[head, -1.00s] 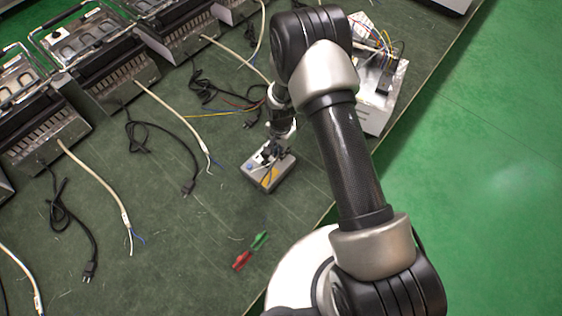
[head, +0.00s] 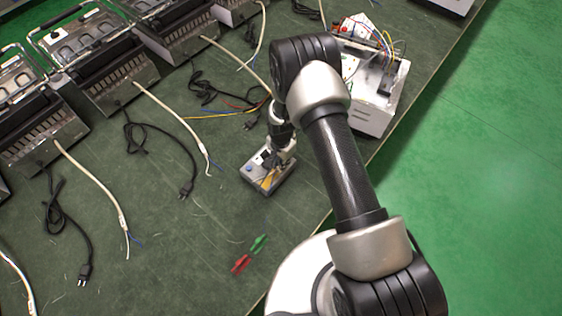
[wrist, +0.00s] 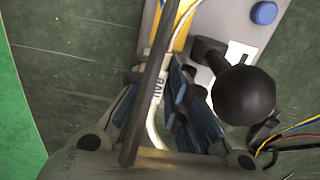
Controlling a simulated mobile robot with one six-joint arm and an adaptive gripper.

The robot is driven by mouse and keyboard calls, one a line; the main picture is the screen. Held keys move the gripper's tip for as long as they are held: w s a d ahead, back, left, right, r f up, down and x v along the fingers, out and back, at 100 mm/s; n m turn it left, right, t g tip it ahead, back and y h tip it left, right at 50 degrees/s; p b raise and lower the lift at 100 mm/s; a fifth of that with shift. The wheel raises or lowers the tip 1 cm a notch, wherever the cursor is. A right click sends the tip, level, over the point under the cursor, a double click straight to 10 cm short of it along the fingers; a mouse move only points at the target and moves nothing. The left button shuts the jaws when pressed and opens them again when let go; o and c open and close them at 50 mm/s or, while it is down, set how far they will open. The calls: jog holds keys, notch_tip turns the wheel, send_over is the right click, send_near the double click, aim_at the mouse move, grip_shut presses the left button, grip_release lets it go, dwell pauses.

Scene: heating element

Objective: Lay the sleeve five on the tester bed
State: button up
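The tester bed is a grey box (head: 252,182) on the green bench, with a yellow strip, a blue button and a black lever knob (wrist: 244,95). My gripper (head: 279,160) is low over its right part. In the wrist view, my gripper (wrist: 160,82) has its blue-padded fingers on either side of a pale sleeve (wrist: 158,92) with the end of a printed word, "ive". A white wire runs through it, up along the yellow strip. A dark bar crosses beside the sleeve and hides part of it. Whether the fingers touch the sleeve is unclear.
Several metal heating units (head: 108,80) with pale cables and black plugs line the left. Red (head: 240,264) and green (head: 258,244) clips lie in front. An open box with coloured wires (head: 378,112) stands behind my arm. The bench's right edge is close.

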jog(key=shift+o, duration=0.7)
jog(key=shift+r, duration=0.1)
